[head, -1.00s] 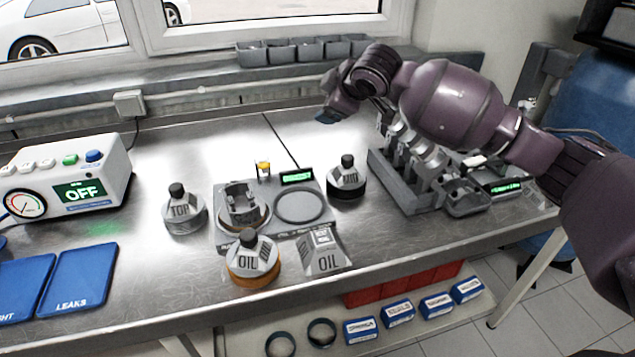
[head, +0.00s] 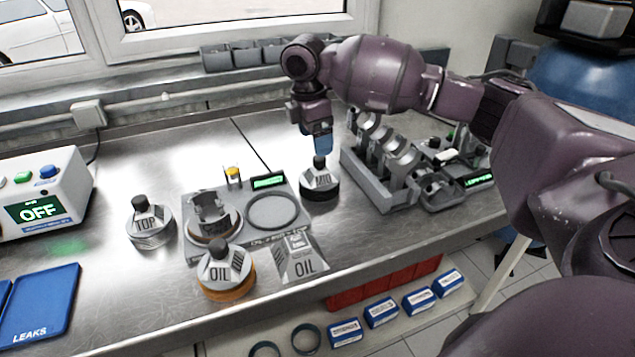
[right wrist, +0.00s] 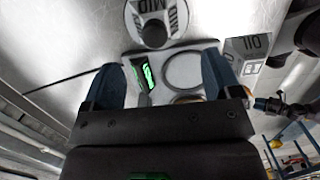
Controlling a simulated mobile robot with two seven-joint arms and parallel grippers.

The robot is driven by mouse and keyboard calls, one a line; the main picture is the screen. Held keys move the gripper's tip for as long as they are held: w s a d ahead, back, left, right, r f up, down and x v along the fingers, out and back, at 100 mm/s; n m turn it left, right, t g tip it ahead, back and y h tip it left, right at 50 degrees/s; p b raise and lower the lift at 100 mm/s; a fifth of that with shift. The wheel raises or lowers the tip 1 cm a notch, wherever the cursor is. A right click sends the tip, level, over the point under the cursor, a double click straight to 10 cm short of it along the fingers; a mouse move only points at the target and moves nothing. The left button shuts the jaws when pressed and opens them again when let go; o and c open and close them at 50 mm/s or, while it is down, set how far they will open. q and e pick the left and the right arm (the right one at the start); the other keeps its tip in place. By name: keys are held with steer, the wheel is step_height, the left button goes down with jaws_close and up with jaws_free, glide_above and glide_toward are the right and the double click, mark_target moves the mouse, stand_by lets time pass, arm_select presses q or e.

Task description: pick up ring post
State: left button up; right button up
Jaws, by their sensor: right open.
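Several ring posts with black knobs stand on the steel bench. The MID post (head: 319,184) is on the right of the group, the TOP post (head: 150,225) on the left, and the OIL post (head: 226,270) in front with an orange base. My right gripper (head: 318,138) is just above the MID post's knob, pointing down, open and empty. In the right wrist view the gripper (right wrist: 160,78) has its blue fingers apart, and the MID post (right wrist: 157,22) lies beyond them at the top edge.
A grey station (head: 252,233) with a ring outline and a small display sits left of MID. A grey rack (head: 383,192) with upright parts stands close on its right. A wedge-shaped OIL block (head: 301,258) is in front. Bench behind the posts is clear.

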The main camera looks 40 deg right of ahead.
mark_target(321, 166)
steer(key=f, duration=0.3)
steer(key=d+f+b, duration=0.1)
steer(key=f, duration=0.4)
steer(key=shift+w+d+f+b, duration=0.1)
steer(key=shift+d+f+b, duration=0.2)
steer(key=shift+b, duration=0.05)
steer(key=c, duration=1.3)
